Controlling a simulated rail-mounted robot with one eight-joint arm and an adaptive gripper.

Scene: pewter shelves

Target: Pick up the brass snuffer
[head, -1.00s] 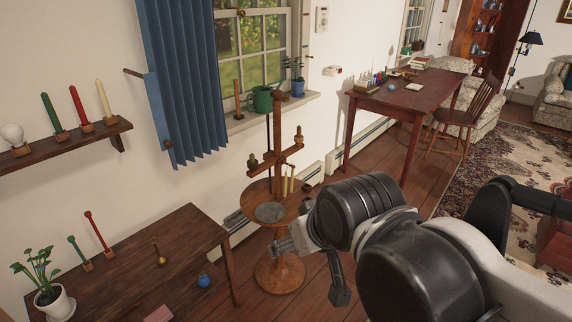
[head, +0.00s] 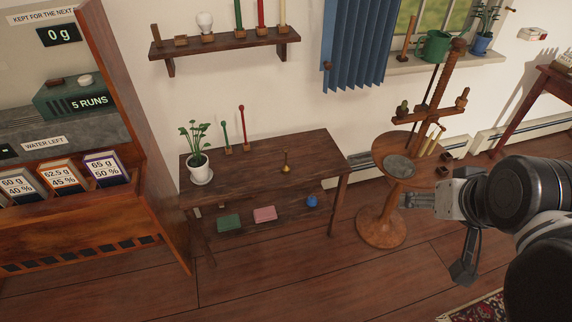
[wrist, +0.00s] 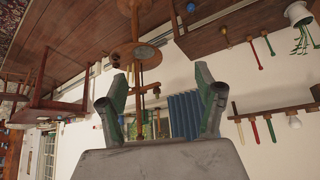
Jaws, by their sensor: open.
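The brass snuffer (head: 286,166) is a small bell-shaped brass piece with a thin dark upright handle. It stands on the dark wooden table (head: 262,190), right of the middle of the top. My gripper (head: 412,201) is to the right of the table, in front of the round wooden stand and well apart from the snuffer. In the wrist view my gripper (wrist: 161,90) has its two fingers wide apart with nothing held between them.
A potted plant (head: 198,168) and green and red candles (head: 242,130) stand on the table's left. Pink (head: 265,214) and green (head: 229,222) blocks and a blue ball (head: 311,201) are lower down. The round stand (head: 384,227) is right of the table; a wall shelf (head: 225,40) hangs above.

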